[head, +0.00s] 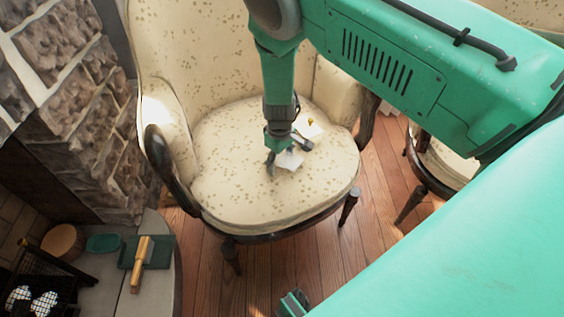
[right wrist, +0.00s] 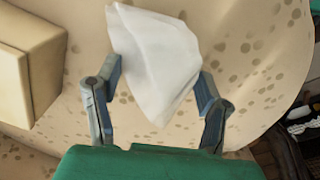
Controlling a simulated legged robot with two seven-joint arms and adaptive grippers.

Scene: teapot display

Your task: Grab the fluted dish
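A white, folded-looking piece that looks like the fluted dish (right wrist: 155,60) stands out against the speckled cream fabric in the right wrist view. In the head view it lies low on the chair seat (head: 289,161). My right gripper (head: 286,157) reaches down to the seat, with its fingers spread around it. In the right wrist view my right gripper (right wrist: 160,80) has one finger on each side of the dish. The fingertips are very close to its sides; firm contact cannot be made out.
The cream armchair (head: 230,195) has dark wooden arms on both sides. A stone wall (head: 60,60) is at left. A wooden-handled brush (head: 141,262) and dustpan lie on the hearth. A second chair (head: 445,160) stands at right.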

